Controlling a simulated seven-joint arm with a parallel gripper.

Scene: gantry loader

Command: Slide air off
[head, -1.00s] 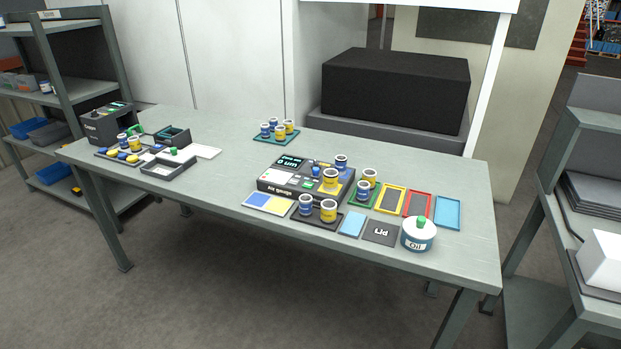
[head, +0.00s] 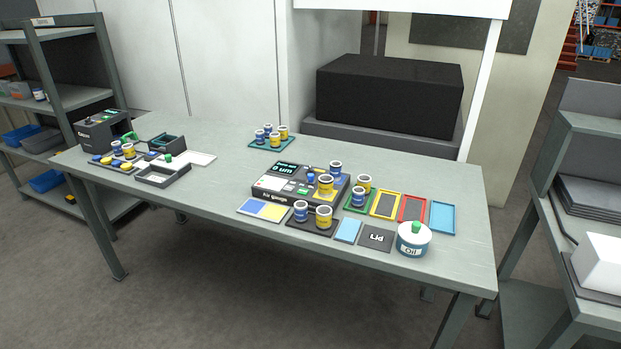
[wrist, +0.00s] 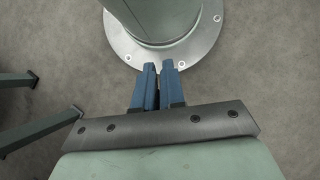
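The air gauge (head: 272,202) is a dark box on the table, with a lit display (head: 285,169) that appears to read "0 um". Its sloped top has a white panel (head: 271,184), small buttons and a blue knob (head: 311,180). A yellow-banded ring (head: 325,186) and a blue one (head: 335,168) stand at its right side. A slide switch is too small to make out. My gripper (wrist: 159,66) shows only in the wrist view, pointing down over the floor and my round base. Its blue fingers are close together with a narrow gap and nothing visible between them.
Around the gauge are a dark tray (head: 297,221) with rings, coloured trays (head: 388,205) and an oil pot (head: 413,240). A black box machine (head: 104,130) and small trays stand at the left. Bare tabletop (head: 215,180) lies between. Shelves flank the table.

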